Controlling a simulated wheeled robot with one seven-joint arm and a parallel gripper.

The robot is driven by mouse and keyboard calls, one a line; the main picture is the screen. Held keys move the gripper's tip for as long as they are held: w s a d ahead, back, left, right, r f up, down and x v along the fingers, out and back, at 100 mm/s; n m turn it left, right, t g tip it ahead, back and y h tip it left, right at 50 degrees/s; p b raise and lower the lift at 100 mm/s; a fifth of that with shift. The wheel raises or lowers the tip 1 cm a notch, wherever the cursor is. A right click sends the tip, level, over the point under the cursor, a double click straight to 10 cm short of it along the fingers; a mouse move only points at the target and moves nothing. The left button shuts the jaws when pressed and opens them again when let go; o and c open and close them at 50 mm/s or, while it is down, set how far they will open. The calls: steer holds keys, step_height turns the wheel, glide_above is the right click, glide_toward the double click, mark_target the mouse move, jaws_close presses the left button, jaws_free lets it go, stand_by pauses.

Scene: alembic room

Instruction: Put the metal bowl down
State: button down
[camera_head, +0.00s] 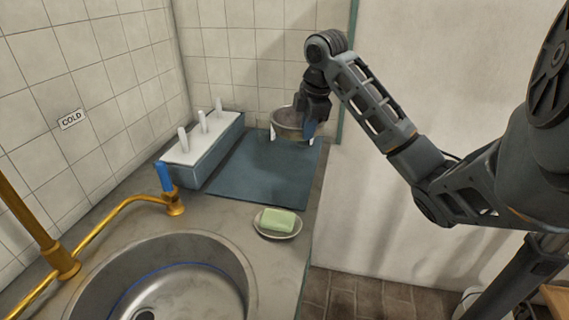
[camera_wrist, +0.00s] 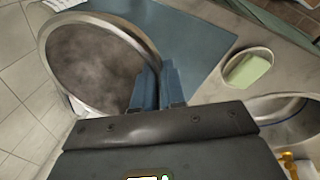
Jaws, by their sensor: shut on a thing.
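The metal bowl (camera_head: 287,122) is a round grey vessel at the far end of the counter, over the back of the blue-grey mat (camera_head: 252,183). It also shows large in the wrist view (camera_wrist: 95,62), its open mouth facing the camera. My gripper (camera_head: 307,127) is shut on the bowl's right side; its blue fingers show in the wrist view (camera_wrist: 158,85) at the rim. The bowl seems to be just above the mat, but I cannot tell whether its underside touches, because that part is hard to make out.
A blue-grey rack with white pegs (camera_head: 203,150) stands left of the mat. A dish with green soap (camera_head: 278,222) is in front of the mat. The sink (camera_head: 165,282) and a brass tap (camera_head: 174,207) are nearer. The counter's edge is right; tiled walls are behind and left.

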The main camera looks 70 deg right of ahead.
steer(key=shift+w+a+f+b, duration=0.35)
steer(key=shift+w+a+f, duration=0.65)
steer(key=shift+w+f, duration=0.7)
steer(key=shift+w+a+f+b, duration=0.3)
steer(key=shift+w+a+f, duration=0.7)
steer(key=shift+w+f, duration=0.75)
steer(key=shift+w+a+f+b, duration=0.35)
steer(key=shift+w+a+f, duration=0.85)
steer(key=shift+f, duration=0.8)
steer(key=shift+w+d+f, duration=0.1)
steer(key=shift+w+d, duration=0.1)
steer(key=shift+f, duration=0.1)
steer(key=c, duration=1.2)
jaws_free()
steer(key=p+v, duration=0.4)
steer(key=v, duration=0.8)
steer(key=shift+r, duration=0.2)
